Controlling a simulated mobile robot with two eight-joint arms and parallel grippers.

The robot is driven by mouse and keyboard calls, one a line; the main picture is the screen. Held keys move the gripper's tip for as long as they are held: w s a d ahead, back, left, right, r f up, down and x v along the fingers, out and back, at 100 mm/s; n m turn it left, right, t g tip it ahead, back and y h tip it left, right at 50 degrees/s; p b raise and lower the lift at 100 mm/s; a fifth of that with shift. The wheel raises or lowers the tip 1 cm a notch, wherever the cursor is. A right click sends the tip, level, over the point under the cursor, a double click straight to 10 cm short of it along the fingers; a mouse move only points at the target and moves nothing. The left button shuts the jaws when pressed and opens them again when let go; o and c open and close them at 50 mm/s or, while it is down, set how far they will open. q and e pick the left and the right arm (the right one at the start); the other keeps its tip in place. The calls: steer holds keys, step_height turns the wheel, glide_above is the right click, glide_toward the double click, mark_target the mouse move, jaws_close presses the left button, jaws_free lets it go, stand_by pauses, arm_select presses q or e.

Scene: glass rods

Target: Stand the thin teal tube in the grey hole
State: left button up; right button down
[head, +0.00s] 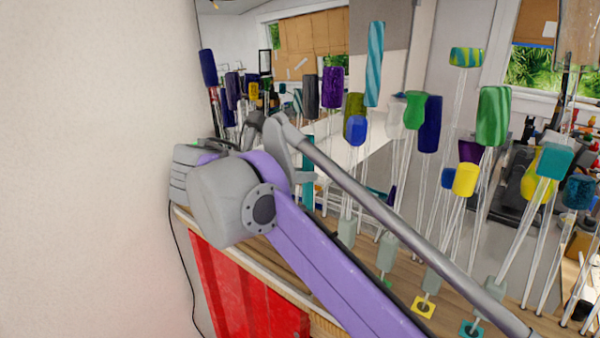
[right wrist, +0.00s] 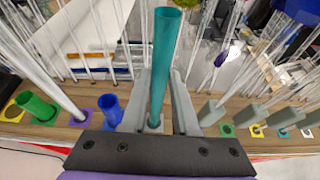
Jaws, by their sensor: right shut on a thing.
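My right gripper (right wrist: 159,78) is shut on the thin teal tube (right wrist: 163,50), with one grey finger on either side of it. In the right wrist view the tube looks upright, its open top towards the camera. Its lower end meets the grey square (right wrist: 153,127) on the board; I cannot tell whether it is inside the hole or just above it. In the head view part of the teal tube (head: 308,185) shows beside my right gripper (head: 304,172), its lower end hidden by my purple arm. My left gripper is not in view.
A green tube (right wrist: 38,106) and a blue tube (right wrist: 110,108) stand left of the gripper on the wooden board (right wrist: 220,105). Grey blocks and coloured hole squares line the right. Many clear glass rods with coloured tops (head: 493,115) crowd closely behind.

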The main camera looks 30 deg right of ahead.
steer(key=shift+f, duration=0.1)
steer(key=c, duration=0.6)
jaws_free()
steer(key=v, duration=1.1)
steer(key=s+f+m+y, duration=0.4)
steer(key=f+m, duration=0.3)
steer(key=f, duration=0.7)
steer(key=s+f+m+y, duration=0.4)
steer(key=s+f+m, duration=0.3)
steer(key=f, duration=0.7)
steer(key=s+f+m+y, duration=0.4)
steer(key=f+m, duration=0.4)
steer(key=f, duration=0.7)
steer(key=shift+s, duration=0.85)
